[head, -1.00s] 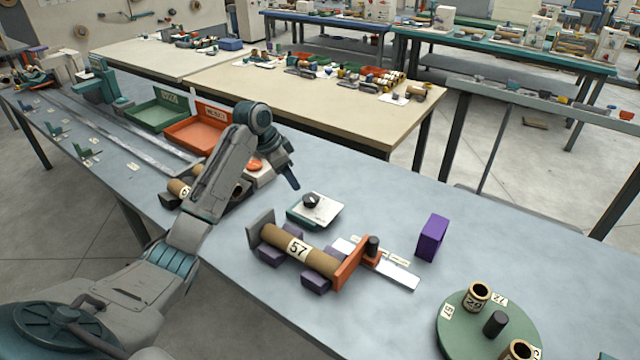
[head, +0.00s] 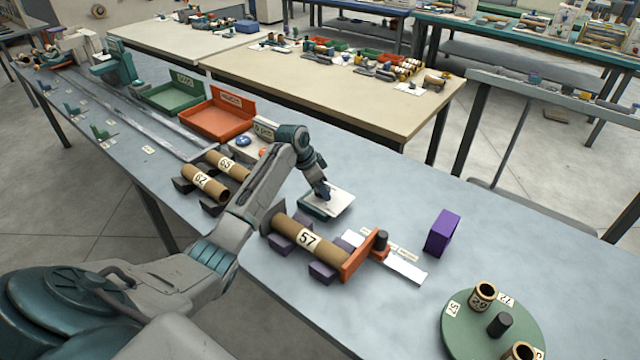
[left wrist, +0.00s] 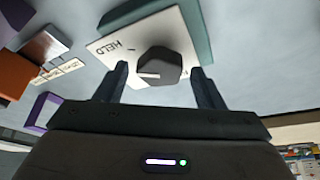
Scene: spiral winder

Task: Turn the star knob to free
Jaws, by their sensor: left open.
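The star knob (left wrist: 162,66) is a dark, many-sided knob with a pale pointer line, on a white plate (left wrist: 110,38) with a teal base. The word HELD (left wrist: 123,47) is readable on the plate, and the pointer line points to the left in the left wrist view. In the head view the plate (head: 343,199) lies on the bench behind the tube marked 57, and my gripper mostly hides the knob. My left gripper (head: 325,195) is open at the knob, with one finger on each side of it. I cannot tell whether the fingers touch it.
A tube marked 57 (head: 290,230) lies on purple supports beside an orange end stop (head: 358,259) with a slide. A purple block (head: 442,233) and a green turntable (head: 465,335) stand to the right. Two tubes and an orange tray (head: 216,118) lie to the left.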

